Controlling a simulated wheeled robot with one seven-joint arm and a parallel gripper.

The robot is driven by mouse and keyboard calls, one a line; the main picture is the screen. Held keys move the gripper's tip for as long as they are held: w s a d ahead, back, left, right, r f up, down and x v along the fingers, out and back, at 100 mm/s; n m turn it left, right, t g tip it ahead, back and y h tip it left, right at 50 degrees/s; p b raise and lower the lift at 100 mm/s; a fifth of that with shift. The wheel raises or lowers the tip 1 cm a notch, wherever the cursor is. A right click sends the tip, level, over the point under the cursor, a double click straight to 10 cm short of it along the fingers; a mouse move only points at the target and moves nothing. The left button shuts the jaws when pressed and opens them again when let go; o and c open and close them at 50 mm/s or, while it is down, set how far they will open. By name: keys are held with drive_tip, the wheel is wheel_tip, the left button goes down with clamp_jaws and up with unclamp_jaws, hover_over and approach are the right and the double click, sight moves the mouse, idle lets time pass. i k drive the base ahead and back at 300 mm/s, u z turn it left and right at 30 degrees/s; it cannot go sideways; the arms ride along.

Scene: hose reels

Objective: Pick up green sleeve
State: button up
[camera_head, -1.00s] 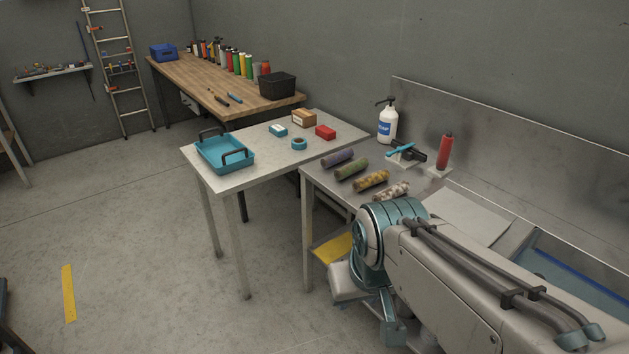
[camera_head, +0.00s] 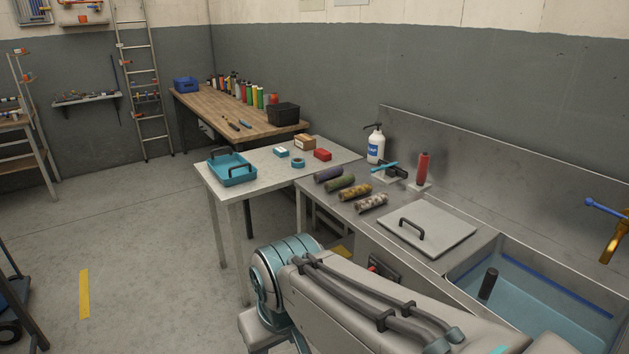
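The green sleeve (camera_head: 339,186) is a dark green roll lying on its side on the metal counter, near its left end. It lies in a row between a purple-grey sleeve (camera_head: 328,174) and a yellow-brown mottled sleeve (camera_head: 354,193). A pale mottled sleeve (camera_head: 371,203) lies nearest to me in the row. All of the green sleeve's upper side shows and nothing touches it that I can make out. My arm's upper links fill the lower middle of the view, but my gripper is not in view.
A white table (camera_head: 214,190) with a teal tray (camera_head: 231,173) adjoins on the left. The floor left is mostly clear.

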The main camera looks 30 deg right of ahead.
sight(342, 181)
drive_tip(key=u, duration=0.2)
drive_tip(key=i, duration=2.8)
drive_tip(key=z, duration=1.85)
drive_tip(key=i, duration=0.85)
drive_tip(key=z, duration=0.7)
